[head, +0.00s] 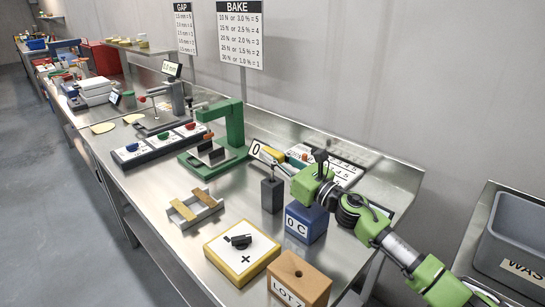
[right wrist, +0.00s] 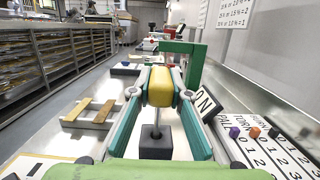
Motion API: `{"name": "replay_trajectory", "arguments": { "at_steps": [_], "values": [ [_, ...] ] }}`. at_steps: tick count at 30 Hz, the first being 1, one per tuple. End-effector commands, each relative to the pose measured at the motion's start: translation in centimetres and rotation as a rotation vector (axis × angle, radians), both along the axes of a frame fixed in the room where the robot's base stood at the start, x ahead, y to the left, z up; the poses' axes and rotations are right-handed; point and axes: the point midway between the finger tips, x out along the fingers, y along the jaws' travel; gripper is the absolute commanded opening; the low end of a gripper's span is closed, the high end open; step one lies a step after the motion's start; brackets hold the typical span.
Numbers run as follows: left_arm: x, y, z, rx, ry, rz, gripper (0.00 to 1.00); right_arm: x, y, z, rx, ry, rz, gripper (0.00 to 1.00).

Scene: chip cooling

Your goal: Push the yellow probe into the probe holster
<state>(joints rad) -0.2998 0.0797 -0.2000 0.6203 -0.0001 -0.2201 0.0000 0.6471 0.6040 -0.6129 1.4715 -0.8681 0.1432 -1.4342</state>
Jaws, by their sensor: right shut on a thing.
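My right gripper (head: 275,156) is shut on the yellow probe (right wrist: 160,87), gripping its yellow handle between teal fingers. The probe's thin grey shaft (right wrist: 156,115) points down from the handle. The dark grey holster block (head: 272,195) stands upright on the steel bench directly under the probe; it also shows in the right wrist view (right wrist: 156,150). The shaft's lower end meets the top of the holster. How deep it sits inside is hidden. The handle is above the holster, with a length of shaft showing between them. My left gripper is not in view.
A blue "0 C" block (head: 306,222) stands close right of the holster, under my right arm. A wooden lot block (head: 299,276) and a yellow-edged pad (head: 230,268) are in front. A grey bin (head: 515,240) is far right.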

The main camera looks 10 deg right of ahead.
Motion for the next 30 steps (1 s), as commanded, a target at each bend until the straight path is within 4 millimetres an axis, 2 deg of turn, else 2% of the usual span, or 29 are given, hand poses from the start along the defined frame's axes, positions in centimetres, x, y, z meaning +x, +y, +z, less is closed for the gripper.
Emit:
{"name": "replay_trajectory", "arguments": {
  "at_steps": [30],
  "values": [
    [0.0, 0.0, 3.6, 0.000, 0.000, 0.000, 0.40, 0.0, 0.0, 4.2, 0.000, -0.001, 0.000, 0.00]
  ]
}}
